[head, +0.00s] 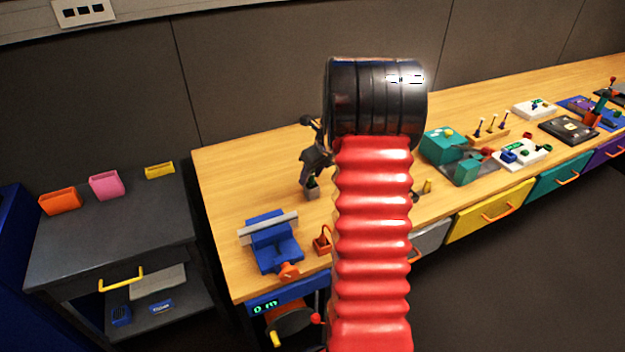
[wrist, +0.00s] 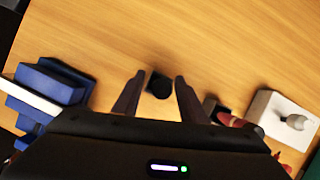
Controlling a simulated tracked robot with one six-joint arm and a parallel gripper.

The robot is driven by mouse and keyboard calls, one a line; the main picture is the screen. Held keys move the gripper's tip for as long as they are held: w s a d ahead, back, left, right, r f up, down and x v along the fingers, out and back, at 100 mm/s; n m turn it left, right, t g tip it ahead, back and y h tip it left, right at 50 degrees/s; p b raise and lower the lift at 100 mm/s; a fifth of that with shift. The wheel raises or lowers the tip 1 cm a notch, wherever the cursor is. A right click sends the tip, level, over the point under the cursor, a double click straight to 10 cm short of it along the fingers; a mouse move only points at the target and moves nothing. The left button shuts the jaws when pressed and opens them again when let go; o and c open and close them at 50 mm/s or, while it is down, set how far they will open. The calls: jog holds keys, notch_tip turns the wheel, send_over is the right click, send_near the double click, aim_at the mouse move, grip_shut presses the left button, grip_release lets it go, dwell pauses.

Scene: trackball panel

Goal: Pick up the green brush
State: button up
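My gripper (head: 311,172) points down over the wooden workbench, partly hidden behind my red arm in the head view. In the wrist view my gripper (wrist: 160,76) is open, its two dark fingers apart. A small dark upright object (wrist: 158,86) shows between the fingers, with a visible gap on each side. In the head view a small grey object with a dark green top (head: 312,188) stands right below the fingers. It may be the green brush or its holder; its bristles and full shape cannot be made out.
A blue vise (head: 270,243) stands at the bench's near left, with a small orange-red item (head: 322,241) beside it. A white box with a knob (wrist: 285,119) is at the right in the wrist view. Bench surface (head: 235,180) behind the vise is clear.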

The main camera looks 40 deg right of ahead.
dwell(0.3)
grip_shut()
dwell(0.3)
